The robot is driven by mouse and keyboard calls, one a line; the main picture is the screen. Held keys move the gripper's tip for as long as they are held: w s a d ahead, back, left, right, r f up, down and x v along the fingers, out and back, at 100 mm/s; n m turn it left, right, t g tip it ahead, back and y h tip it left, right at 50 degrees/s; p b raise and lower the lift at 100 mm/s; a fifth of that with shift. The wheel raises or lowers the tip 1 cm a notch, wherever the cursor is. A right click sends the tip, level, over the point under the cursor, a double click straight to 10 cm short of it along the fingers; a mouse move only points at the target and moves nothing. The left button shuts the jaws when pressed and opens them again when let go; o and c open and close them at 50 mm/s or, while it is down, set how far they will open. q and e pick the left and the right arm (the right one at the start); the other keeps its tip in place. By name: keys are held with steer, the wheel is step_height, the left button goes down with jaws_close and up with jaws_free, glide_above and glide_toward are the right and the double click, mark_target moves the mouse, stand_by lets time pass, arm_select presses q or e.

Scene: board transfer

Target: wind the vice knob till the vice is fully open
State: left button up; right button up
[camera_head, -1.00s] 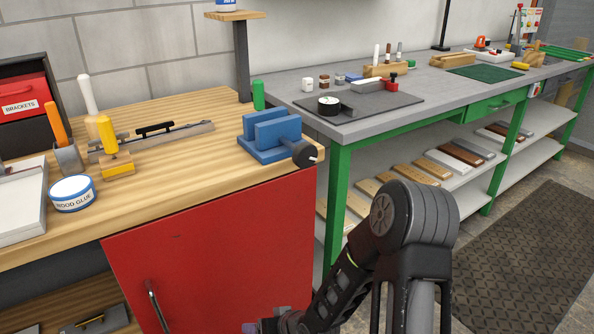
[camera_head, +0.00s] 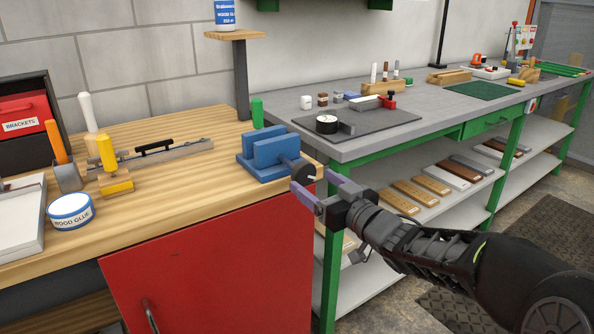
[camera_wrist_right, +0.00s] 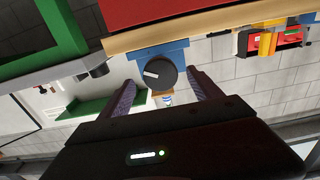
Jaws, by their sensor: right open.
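The blue vice (camera_head: 268,153) sits at the right front corner of the wooden bench. Its two jaw plates stand upright with a gap between them. The dark round vice knob (camera_head: 303,171) with a pale mark faces right. In the right wrist view the knob (camera_wrist_right: 160,73) shows face-on, in front of the blue vice body (camera_wrist_right: 172,50). My right gripper (camera_head: 318,188) is open and empty, its purple-padded fingers close to the knob. In the wrist view the fingertips lie on either side of the knob, apart from it. My left gripper is not in view.
The wooden bench top (camera_head: 190,190) holds a wood glue tub (camera_head: 72,211), a yellow-handled tool (camera_head: 108,160) and a green cylinder (camera_head: 257,113). A grey table (camera_head: 380,140) with a green frame stands close behind my right forearm. Open floor lies at the lower right.

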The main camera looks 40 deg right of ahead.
mark_target(297, 170)
steer(key=w+b, duration=0.1)
steer(key=w, duration=0.6)
steer(key=shift+w+d, duration=0.1)
steer(key=shift+w, duration=0.25)
steer(key=c, duration=1.3)
